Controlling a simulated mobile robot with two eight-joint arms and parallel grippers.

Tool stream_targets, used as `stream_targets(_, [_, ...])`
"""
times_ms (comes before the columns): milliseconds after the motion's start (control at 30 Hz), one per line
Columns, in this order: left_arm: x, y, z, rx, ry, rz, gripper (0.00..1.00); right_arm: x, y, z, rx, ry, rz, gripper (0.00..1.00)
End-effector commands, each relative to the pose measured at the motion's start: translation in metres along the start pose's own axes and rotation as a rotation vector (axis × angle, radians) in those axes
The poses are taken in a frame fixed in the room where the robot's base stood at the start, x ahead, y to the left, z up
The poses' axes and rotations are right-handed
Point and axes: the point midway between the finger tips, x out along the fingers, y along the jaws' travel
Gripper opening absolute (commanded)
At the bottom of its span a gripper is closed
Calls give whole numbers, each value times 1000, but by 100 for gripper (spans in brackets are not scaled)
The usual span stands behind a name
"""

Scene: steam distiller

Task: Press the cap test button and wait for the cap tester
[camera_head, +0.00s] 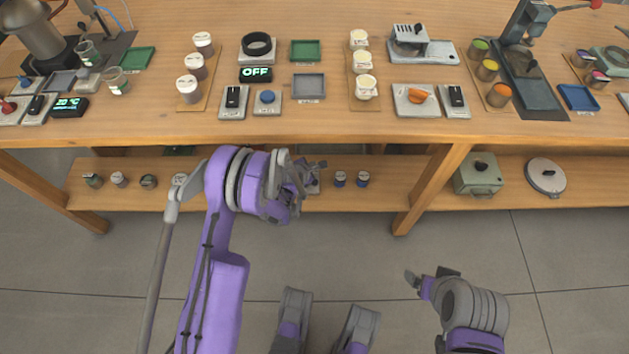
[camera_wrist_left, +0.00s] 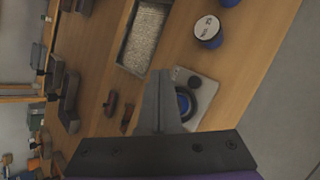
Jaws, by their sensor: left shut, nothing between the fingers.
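A blue button (camera_wrist_left: 184,103) on a grey plate (camera_wrist_left: 206,92) shows in the left wrist view, with a small dark knob beside it. My left gripper (camera_wrist_left: 160,78) is shut and empty, its fingers overlapping the edge of the button in that view. I cannot tell whether they touch it. In the head view my left gripper (camera_head: 311,172) is over the lower shelf and largely hides the plate there. I cannot make out which thing is the cap tester. My right gripper (camera_head: 430,279) is low at the right over the floor; its finger gap is unclear.
Blue jars with white lids (camera_head: 351,178) stand on the lower shelf (camera_head: 385,190), right of my left gripper; one jar (camera_wrist_left: 207,31) shows close in the wrist view beside a grey tray (camera_wrist_left: 126,64). The tabletop (camera_head: 330,118) above holds several stations, one display reading OFF (camera_head: 256,74).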

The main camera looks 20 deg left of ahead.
Motion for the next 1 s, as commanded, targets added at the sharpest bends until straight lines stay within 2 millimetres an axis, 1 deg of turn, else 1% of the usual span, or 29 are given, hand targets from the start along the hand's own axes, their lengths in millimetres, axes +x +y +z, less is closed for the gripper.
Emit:
stream_targets(367, [1,-1,-1,0,1,-1,0,1,0,0,0,0,0,89])
stream_targets(533, [7,-5,-5,0,1,-1,0,6,0,2,0,-2,0,89])
stream_targets(667, [17,-12,-12,1,1,-1,0,13,0,4,0,-5,0,89])
stream_targets(933, [44,-32,-32,1,1,-1,0,32,0,10,0,-11,0,89])
stream_targets(967, [47,-34,-34,1,1,-1,0,35,0,10,0,-12,0,89])
stream_targets(1000, [52,-38,-38,1,1,-2,0,42,0,12,0,-14,0,89])
